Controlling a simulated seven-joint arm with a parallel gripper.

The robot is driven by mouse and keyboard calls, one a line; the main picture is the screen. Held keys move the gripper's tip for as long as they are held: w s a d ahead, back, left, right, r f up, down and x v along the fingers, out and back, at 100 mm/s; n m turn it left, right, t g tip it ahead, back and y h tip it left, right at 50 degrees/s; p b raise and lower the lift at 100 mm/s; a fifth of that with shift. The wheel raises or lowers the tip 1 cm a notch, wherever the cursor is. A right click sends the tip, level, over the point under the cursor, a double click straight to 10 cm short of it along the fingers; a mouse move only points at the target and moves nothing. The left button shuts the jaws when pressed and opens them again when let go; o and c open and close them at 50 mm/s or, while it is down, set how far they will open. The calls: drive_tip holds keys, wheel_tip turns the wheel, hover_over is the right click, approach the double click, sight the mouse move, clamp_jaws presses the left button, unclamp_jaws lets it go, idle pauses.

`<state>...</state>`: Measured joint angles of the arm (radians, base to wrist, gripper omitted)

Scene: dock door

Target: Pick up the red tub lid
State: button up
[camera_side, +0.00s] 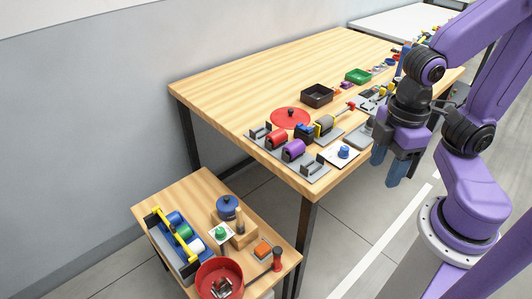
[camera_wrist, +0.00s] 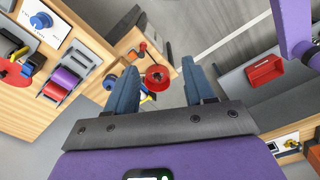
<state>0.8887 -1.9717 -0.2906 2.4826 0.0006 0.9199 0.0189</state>
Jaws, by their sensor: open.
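The red tub lid (camera_side: 290,118) is a flat red disc with a dark knob. It lies on the large wooden table, behind the grey rack with the red and purple cylinders. In the wrist view, part of a red disc that looks like this lid (camera_wrist: 13,72) shows at the left edge, cut off by the frame. The red tub (camera_side: 219,276) stands uncovered on the lower wooden table with things inside. My gripper (camera_side: 385,180) is open and empty, beyond the large table's front edge, to the right of the lid and well apart from it.
A grey rack (camera_side: 318,172), a white plate with a blue knob (camera_side: 343,153), a dark box (camera_side: 317,95) and a green tray (camera_side: 358,76) crowd the large table's front side. Its back left part is clear. The lower table (camera_side: 185,200) holds a blue-lidded pot and a yellow-handled carrier.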

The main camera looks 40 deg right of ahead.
drive_tip(key=w+a+r+m, duration=0.2)
drive_tip(key=w+m, duration=0.2)
drive_tip(key=w, duration=0.3)
drive_tip(key=w+a+r+m, duration=0.1)
drive_tip(key=w+a+m, duration=0.25)
drive_tip(key=w, duration=0.25)
drive_tip(key=w+d+m, duration=0.3)
drive_tip(key=w+m, duration=0.6)
drive_tip(key=w, duration=0.7)
drive_tip(key=m+h, duration=0.2)
drive_tip(key=m, duration=1.4)
hover_over(290, 110)
drive_tip(key=a, duration=0.2)
wheel_tip(290, 110, down, 4)
drive_tip(key=f, duration=0.5)
drive_tip(key=d+f, duration=0.1)
drive_tip(key=f, duration=0.5)
drive_tip(key=d+f, duration=0.1)
drive_tip(key=f, duration=0.4)
drive_tip(key=shift+d+f, duration=0.1)
drive_tip(key=shift+f, duration=0.25)
clamp_jaws()
